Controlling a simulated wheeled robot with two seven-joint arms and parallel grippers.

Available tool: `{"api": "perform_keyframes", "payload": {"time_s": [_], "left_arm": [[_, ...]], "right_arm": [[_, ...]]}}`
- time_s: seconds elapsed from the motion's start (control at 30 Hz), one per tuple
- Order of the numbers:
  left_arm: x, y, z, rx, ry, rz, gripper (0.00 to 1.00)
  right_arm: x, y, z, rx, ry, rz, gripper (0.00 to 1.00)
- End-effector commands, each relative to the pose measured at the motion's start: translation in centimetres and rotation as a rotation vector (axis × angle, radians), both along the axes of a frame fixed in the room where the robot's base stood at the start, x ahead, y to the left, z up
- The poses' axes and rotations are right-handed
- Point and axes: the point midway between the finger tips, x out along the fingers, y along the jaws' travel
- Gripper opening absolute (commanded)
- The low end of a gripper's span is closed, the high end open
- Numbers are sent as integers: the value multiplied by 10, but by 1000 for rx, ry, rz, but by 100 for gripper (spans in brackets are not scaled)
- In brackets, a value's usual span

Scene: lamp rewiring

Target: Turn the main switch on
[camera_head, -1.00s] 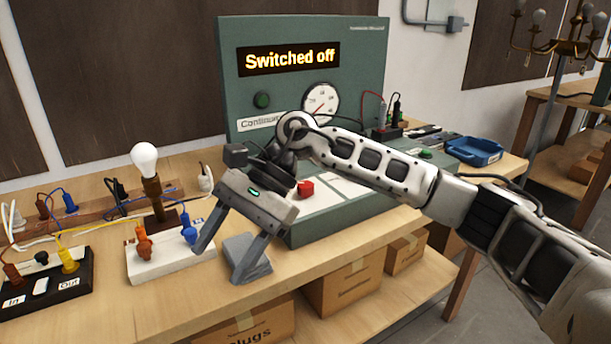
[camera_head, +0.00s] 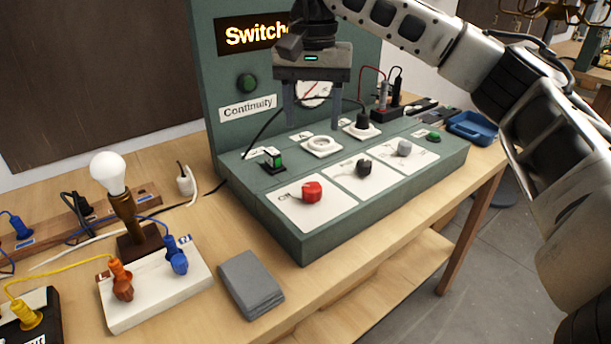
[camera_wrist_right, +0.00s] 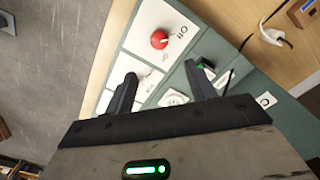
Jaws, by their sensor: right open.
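The grey-green test panel (camera_head: 375,203) stands on the workbench. A red knob (camera_head: 312,191) sits on a white plate at its near left, and a green rocker switch (camera_head: 272,158) lies behind it. I cannot tell for certain which is the main switch. My right gripper (camera_head: 313,122) is open and empty above the panel's rear, in front of the gauge. It partly hides the lit display (camera_head: 250,36). My left gripper is not in view.
A black knob (camera_head: 364,167), a grey knob (camera_head: 404,148) and a round socket (camera_head: 322,145) share the panel. A lamp bulb (camera_head: 108,172), a white plug board (camera_head: 150,300) and a grey block (camera_head: 251,285) stand to the left. A blue tray (camera_head: 474,127) is at the right.

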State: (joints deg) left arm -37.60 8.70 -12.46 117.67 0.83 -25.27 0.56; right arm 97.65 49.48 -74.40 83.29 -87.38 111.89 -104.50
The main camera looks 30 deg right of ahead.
Motion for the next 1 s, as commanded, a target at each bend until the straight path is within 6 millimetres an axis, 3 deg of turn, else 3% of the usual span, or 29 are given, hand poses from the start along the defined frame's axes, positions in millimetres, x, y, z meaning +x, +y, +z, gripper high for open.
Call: {"api": "perform_keyframes", "payload": {"time_s": [0.4, 0.6, 0.8, 1.0], "left_arm": [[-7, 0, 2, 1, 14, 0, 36], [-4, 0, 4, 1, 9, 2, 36], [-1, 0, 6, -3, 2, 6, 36], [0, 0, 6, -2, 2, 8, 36]], "right_arm": [[-1, 0, -90, 0, 4, -1, 55], [-1, 0, -122, 1, 2, -2, 55], [0, 0, -137, 2, -1, -1, 55], [0, 0, -138, 2, -1, -1, 55]]}}
